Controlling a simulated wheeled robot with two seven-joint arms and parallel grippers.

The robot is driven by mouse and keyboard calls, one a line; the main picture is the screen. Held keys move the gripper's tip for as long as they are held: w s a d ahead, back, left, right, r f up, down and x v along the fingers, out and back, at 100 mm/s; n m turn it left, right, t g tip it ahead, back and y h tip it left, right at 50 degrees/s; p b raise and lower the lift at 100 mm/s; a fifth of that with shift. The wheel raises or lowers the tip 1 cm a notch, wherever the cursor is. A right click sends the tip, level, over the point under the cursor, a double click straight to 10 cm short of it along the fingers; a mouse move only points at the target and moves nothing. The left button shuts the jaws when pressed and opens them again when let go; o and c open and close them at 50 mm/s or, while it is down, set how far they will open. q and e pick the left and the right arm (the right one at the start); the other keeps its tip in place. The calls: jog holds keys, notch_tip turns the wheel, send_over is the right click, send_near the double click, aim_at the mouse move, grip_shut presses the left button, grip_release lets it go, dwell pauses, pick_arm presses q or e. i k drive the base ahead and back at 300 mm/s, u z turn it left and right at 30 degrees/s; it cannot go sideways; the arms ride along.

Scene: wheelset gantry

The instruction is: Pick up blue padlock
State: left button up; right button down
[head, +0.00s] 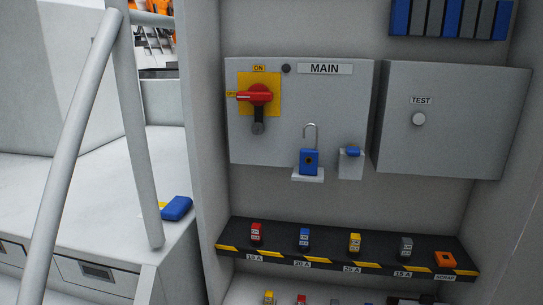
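A blue padlock (309,163) stands upright on a small white ledge (308,178) at the front of the grey MAIN panel (275,140). Its thin metal shackle points up, and its upper end curves over. A smaller blue item (352,152) rests on a second grey holder (350,170) just to its right. Neither of my grippers shows in the head view, so nothing is seen touching the padlock.
A red rotary switch (258,95) on a yellow plate is left of the padlock. A TEST panel (450,125) is at right. Below, a black shelf (330,250) carries several coloured blocks. White rails (140,140) stand at left, before a counter with a blue object (177,208).

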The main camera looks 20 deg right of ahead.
aim_at(309, 158)
jog(key=k, duration=0.35)
jog(key=z, duration=0.45)
jog(key=i, duration=0.75)
jog(key=z, duration=0.3)
